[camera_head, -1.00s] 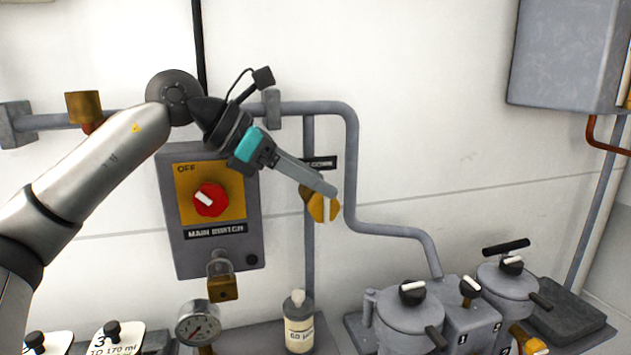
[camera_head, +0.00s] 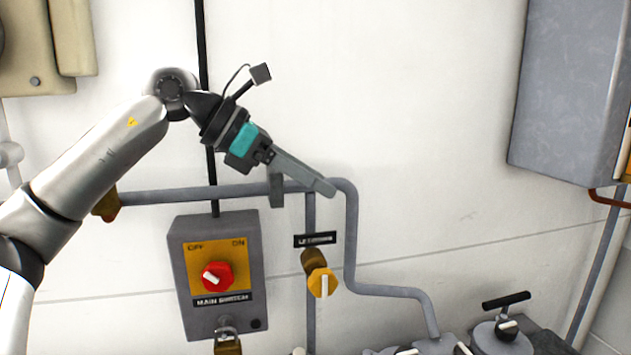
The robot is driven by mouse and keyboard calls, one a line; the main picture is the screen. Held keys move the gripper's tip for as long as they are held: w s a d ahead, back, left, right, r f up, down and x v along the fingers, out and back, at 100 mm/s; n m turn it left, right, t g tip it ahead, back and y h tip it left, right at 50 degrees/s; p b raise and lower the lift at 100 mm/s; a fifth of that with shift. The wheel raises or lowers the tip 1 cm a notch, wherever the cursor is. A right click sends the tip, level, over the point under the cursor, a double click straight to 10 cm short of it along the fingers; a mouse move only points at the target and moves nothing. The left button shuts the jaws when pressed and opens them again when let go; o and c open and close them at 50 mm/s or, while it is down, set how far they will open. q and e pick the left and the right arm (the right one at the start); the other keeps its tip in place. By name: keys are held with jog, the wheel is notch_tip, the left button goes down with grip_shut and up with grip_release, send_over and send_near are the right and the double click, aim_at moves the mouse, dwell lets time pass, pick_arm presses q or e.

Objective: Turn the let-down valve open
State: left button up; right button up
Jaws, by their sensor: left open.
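The let-down valve is a yellow knob with a white bar (camera_head: 322,283) on a brass body, on a vertical grey pipe in the head view. Its white bar points straight down. A small black label (camera_head: 315,240), too blurred to read fully, sits just above it. My left gripper (camera_head: 331,189) is open and empty, above the valve and apart from it, by the bend of the grey pipe. My right gripper is out of view.
A grey main switch box (camera_head: 252,262) with a red knob (camera_head: 217,276) stands left of the valve, a brass padlock (camera_head: 228,345) below it. A grey pipe (camera_head: 352,240) runs close right of the valve. A grey cabinet (camera_head: 565,90) hangs at right. The wall between is bare.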

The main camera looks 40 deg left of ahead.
pick_arm(q)
jog(key=shift+r+p, duration=1)
jog(key=shift+r, duration=0.6)
